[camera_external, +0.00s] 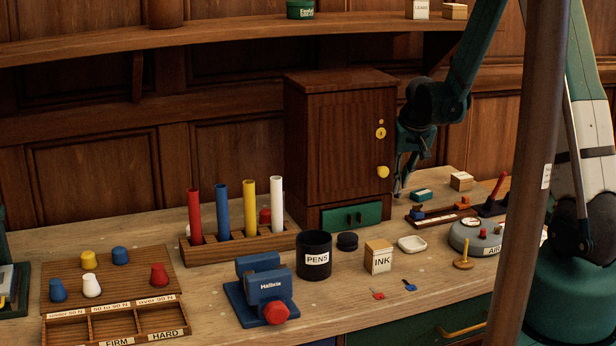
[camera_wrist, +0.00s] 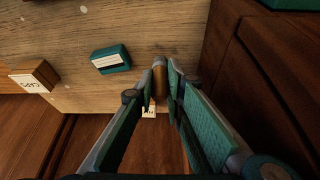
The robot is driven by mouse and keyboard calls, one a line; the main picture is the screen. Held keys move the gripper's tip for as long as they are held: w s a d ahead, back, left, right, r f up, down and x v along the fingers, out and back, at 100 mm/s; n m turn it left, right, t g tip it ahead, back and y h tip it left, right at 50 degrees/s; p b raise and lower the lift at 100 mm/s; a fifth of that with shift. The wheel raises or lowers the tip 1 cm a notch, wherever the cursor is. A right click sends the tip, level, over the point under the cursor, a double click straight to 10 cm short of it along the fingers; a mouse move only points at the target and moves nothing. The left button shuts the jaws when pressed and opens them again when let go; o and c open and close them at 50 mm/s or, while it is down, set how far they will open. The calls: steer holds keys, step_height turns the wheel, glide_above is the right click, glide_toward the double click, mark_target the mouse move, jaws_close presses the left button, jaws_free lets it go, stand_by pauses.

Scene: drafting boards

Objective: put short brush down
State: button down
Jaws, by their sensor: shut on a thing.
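My gripper (camera_external: 400,188) hangs low over the back of the bench, just right of the wooden cabinet. In the wrist view, my gripper (camera_wrist: 160,84) is shut on a slim brown piece (camera_wrist: 159,80), which I take to be the short brush. Only part of it shows between the fingertips, and I cannot tell whether it touches the bench. A small pale lettered patch (camera_wrist: 149,112) shows just below it. In the external view the held piece is too small to make out.
The wooden cabinet (camera_external: 345,140) stands close left of my gripper. A green box (camera_external: 421,195) and a small wooden box (camera_external: 461,181) lie to the right. A rack of coloured tubes (camera_external: 240,245), a pen cup (camera_external: 314,262) and an ink box (camera_external: 378,257) stand further left and forward.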

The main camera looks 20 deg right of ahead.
steer(key=shift+w+a+f, duration=0.1)
steer(key=shift+a+f, duration=0.05)
steer(key=shift+f, duration=0.7)
steer(key=shift+f, duration=0.25)
steer(key=c, duration=2.4)
jaws_free()
steer(key=shift+r, duration=0.1)
steer(key=shift+o, duration=0.2)
steer(key=shift+r, duration=0.2)
steer(key=v, duration=0.7)
steer(key=shift+r, duration=0.2)
